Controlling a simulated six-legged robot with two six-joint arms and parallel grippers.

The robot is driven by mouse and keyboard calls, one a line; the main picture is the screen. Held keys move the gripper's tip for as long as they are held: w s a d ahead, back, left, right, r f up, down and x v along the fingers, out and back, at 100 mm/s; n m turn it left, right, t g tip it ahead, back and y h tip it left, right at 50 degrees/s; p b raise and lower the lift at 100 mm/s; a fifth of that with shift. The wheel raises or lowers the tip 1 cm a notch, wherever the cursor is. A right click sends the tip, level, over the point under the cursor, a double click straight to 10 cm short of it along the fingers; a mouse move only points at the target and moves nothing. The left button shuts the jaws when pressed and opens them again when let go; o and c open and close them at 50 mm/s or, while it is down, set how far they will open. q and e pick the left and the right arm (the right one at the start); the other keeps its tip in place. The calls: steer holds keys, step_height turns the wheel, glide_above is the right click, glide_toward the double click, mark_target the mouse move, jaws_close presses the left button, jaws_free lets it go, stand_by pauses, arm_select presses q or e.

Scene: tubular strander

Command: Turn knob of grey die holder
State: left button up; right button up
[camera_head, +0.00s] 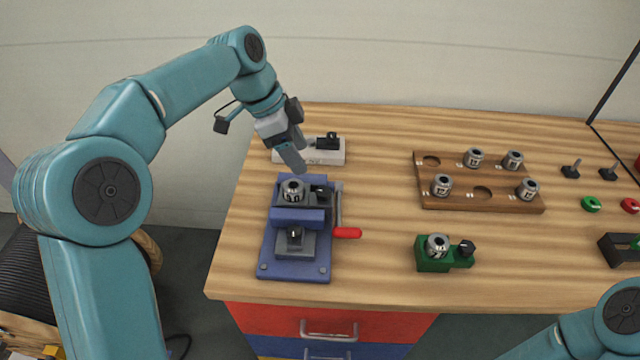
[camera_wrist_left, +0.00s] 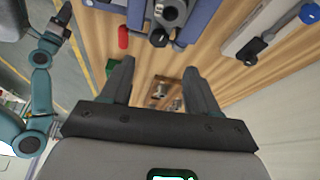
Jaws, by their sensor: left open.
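The grey die holder (camera_head: 312,156) is a light grey block at the back left of the bench. Its black knob (camera_head: 331,137) is on top, toward the right end. The holder (camera_wrist_left: 262,26) also shows at the upper right of the left wrist view, with a black knob (camera_wrist_left: 250,48). My left gripper (camera_head: 294,160) is open and empty, in front of the holder's left part in the head view, and seems apart from the knob. Its fingers hide part of the block. My right gripper (camera_wrist_left: 60,20) appears small and far off in the left wrist view; its jaws are unclear.
A blue fixture (camera_head: 267,262) with a metal die and red-handled lever (camera_head: 347,233) stands in front of the holder. A wooden rack (camera_head: 465,201) of dies and a green die holder (camera_head: 428,263) lie to the right. Bare bench separates the grey holder from the rack.

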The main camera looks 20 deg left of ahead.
mark_target(323, 191)
arm_select(q)
steer(key=x, duration=1.1)
steer(key=shift+d+r, duration=0.1)
steer(key=shift+d, duration=0.1)
steer(key=shift+s, duration=0.1)
steer(key=shift+a, duration=0.1)
steer(key=c, duration=1)
